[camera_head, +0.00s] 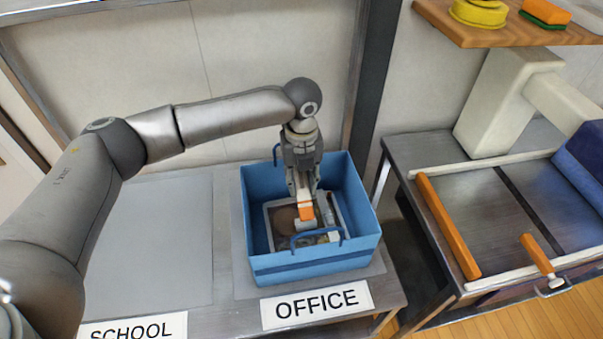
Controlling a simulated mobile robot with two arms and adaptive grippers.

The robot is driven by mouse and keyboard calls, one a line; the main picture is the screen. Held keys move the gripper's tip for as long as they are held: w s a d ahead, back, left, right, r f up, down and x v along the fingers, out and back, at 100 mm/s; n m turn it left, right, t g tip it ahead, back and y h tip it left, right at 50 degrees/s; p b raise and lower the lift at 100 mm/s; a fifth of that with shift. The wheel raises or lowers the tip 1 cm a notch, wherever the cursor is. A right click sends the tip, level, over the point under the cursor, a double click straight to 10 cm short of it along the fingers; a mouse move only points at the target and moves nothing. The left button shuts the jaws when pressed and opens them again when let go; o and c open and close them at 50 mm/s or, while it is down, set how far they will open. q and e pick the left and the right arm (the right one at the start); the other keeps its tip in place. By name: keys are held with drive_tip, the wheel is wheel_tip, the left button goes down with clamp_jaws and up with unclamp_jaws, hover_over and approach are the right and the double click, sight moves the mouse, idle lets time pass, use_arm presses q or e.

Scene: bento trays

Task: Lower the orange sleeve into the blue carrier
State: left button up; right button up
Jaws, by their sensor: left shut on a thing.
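The blue carrier (312,262) stands on the grey table by the OFFICE label. It is an open box with thin blue handles. A tray (268,212) with brown contents lies inside it. My left gripper (305,192) points down into the carrier and is shut on the small orange sleeve (306,213), which has a pale upper part. The sleeve is upright, inside the carrier's walls and over the tray; I cannot tell whether it touches the tray. My right gripper is out of view.
An OFFICE label (316,304) and a SCHOOL label (135,328) mark the table's front. A grey mat (150,240) on the left is empty. On the right, a metal bench holds an orange bar (448,227). A wooden shelf (470,36) overhangs at top right.

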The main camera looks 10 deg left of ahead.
use_arm(q)
drive_tip(key=shift+f+b, duration=0.85)
drive_tip(key=shift+f, duration=1.75)
drive_tip(key=shift+s+f+b, duration=0.15)
drive_tip(key=shift+f+b, duration=0.25)
drive_tip(key=shift+f, duration=0.55)
drive_tip(key=shift+s+f+b, duration=0.25)
drive_tip(key=shift+f+b, duration=0.1)
drive_tip(key=shift+f, duration=0.5)
drive_tip(key=shift+w+a+f, duration=0.1)
drive_tip(key=shift+w+f, duration=0.2)
drive_tip(key=shift+f, duration=0.15)
drive_tip(key=shift+s, duration=0.15)
drive_tip(key=shift+c, duration=0.2)
drive_tip(key=o, duration=1)
drive_tip(key=shift+f, duration=0.1)
drive_tip(key=shift+w, duration=0.2)
